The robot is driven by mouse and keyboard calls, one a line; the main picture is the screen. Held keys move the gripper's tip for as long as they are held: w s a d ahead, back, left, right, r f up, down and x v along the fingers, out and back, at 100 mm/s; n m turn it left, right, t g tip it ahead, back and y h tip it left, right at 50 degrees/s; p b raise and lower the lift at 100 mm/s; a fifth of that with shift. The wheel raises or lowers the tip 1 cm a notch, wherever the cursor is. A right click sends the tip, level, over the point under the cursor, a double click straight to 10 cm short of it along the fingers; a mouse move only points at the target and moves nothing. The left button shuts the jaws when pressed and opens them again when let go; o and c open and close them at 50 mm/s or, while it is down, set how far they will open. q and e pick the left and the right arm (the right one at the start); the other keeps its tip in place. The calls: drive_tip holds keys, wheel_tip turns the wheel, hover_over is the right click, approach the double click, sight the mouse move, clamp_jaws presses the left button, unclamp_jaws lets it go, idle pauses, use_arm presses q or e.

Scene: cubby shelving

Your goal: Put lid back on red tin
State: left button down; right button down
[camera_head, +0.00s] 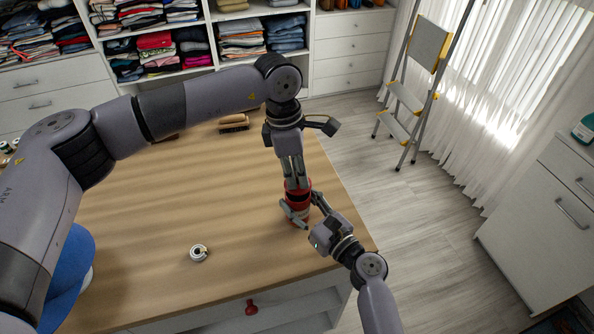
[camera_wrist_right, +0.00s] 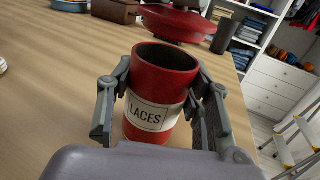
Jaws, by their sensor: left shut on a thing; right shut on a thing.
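The red tin (camera_wrist_right: 158,105), with a white "LACES" label, stands upright and open-topped on the wooden table; it also shows in the head view (camera_head: 297,214). My right gripper (camera_head: 302,212) is shut around it, with a finger on each side in the wrist view (camera_wrist_right: 163,100). My left gripper (camera_head: 297,182) points down above the tin and is shut on the red lid (camera_wrist_right: 180,22). In the wrist view the lid is apart from the tin's rim, above and beyond it. In the head view the left fingers partly hide the lid.
A small white roll (camera_head: 198,253) lies on the table (camera_head: 150,220) left of the tin. A brush (camera_head: 234,122) lies near the far edge. The table's right edge is close to the tin. A stepladder (camera_head: 412,90) stands on the floor beyond. The table's middle is mostly clear.

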use_arm(q)
drive_tip(key=shift+f, duration=0.85)
drive_tip(key=shift+f, duration=0.65)
drive_tip(key=c, duration=1.4)
unclamp_jaws()
drive_tip(key=r, duration=0.4)
drive_tip(key=a+r, duration=0.1)
drive_tip(key=r, duration=0.7)
drive_tip(key=shift+w+a, duration=0.25)
drive_tip(key=shift+a, duration=0.15)
